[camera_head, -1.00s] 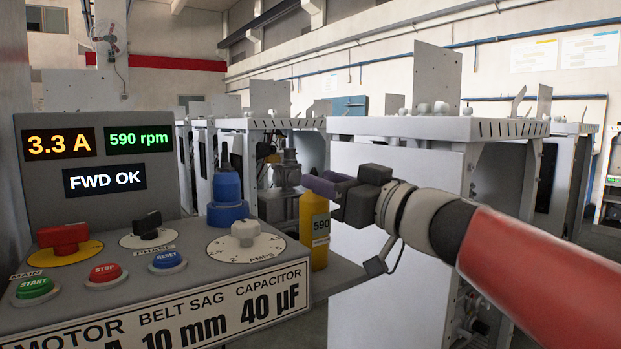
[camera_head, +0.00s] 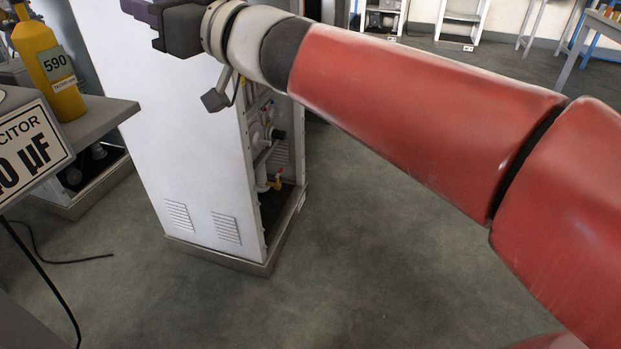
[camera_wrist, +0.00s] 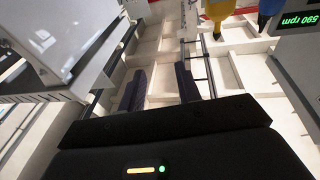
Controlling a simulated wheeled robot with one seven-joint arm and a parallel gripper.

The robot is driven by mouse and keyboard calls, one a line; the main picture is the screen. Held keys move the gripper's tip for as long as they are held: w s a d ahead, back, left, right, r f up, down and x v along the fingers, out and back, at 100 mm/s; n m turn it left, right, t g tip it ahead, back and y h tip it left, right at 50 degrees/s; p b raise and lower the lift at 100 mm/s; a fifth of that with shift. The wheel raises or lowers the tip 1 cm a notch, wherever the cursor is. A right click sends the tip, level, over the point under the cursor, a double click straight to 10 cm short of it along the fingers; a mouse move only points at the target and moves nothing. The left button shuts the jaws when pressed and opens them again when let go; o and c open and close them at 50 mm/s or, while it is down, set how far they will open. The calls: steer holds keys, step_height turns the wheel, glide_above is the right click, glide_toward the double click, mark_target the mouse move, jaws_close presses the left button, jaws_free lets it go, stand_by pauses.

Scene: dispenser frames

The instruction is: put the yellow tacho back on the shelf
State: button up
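The yellow tacho (camera_head: 50,70) is a bottle-shaped yellow body with a dark "590" readout and a white label. It stands upright on the grey shelf (camera_head: 108,113) at the console's side, at the left edge of the head view. My gripper (camera_head: 143,8) is at the top of the head view, to the right of the tacho and apart from it in the picture, its tips partly cut off. In the wrist view my gripper (camera_wrist: 158,88) has its two dark fingers apart with nothing between them. Part of the yellow tacho (camera_wrist: 218,15) shows at that view's top.
The console's sign (camera_head: 30,155) is at the left. A white cabinet (camera_head: 165,130) with an open side stands behind my gripper. A cable (camera_head: 60,260) lies on the floor. The grey floor (camera_head: 370,260) is clear at centre. A blue part (camera_wrist: 270,8) shows beside the tacho.

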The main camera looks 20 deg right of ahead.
steer(key=s+d+f+m+h, duration=0.3)
steer(key=d+f+m+h, duration=0.5)
steer(key=d+f+h, duration=0.55)
steer(key=s+f+g, duration=1)
steer(key=s+f, duration=0.6)
steer(key=f, duration=0.3)
steer(key=shift+d+f+y, duration=0.2)
steer(key=shift+f+y, duration=0.05)
steer(key=shift+y, duration=0.1)
